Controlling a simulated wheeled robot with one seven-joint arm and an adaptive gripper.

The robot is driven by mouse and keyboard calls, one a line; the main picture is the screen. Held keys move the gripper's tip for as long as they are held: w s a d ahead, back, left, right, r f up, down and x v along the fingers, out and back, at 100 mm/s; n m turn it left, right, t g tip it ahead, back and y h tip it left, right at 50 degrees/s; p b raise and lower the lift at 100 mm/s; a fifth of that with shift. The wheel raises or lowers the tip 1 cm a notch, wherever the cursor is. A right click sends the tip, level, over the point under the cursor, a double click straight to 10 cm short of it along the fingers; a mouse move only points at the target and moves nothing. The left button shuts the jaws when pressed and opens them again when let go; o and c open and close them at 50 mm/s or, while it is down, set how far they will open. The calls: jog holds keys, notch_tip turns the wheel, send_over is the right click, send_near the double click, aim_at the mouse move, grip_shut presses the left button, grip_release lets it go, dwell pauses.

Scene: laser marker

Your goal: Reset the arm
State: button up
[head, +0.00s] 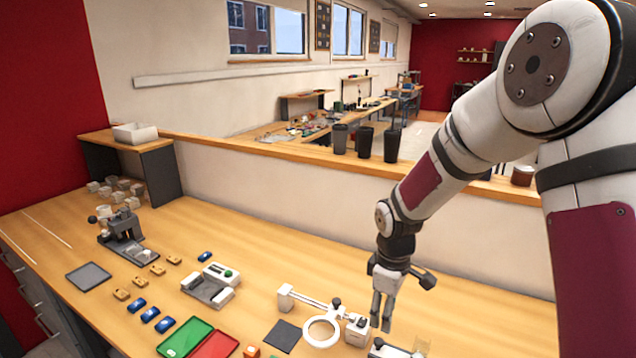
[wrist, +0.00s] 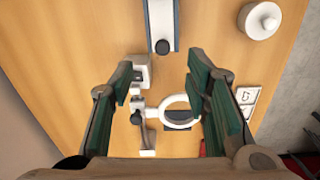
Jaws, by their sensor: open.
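My arm reaches in from the right in the head view, and my gripper (head: 382,312) hangs pointing down over the right part of the bench. In the wrist view my gripper (wrist: 162,98) has its two green-padded fingers spread wide with nothing between them. A white ring magnifier (head: 321,332) on a jointed arm stands on the bench just left of my gripper in the head view. The ring also shows between and below the fingertips in the wrist view (wrist: 190,108). I cannot tell exactly how high the gripper is above the bench.
A green tray (head: 184,337) and a red tray (head: 214,346) lie at the front. A white device (head: 210,286), blue and tan blocks, a dark mat (head: 88,276) and a press (head: 125,235) stand further left. A ledge with dark cups (head: 365,142) runs behind. Bare bench lies behind the magnifier.

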jog(key=s+d+r+m+t+b, duration=0.15)
jog(key=s+r+m, duration=0.25)
jog(key=s+r, duration=0.5)
jog(key=s+d+r+m+t, duration=0.15)
jog(key=s+r+m, duration=0.35)
jog(key=r, duration=0.7)
jog(key=s+r+m+t, duration=0.2)
jog(key=s, duration=0.7)
jog(key=shift+a, duration=0.3)
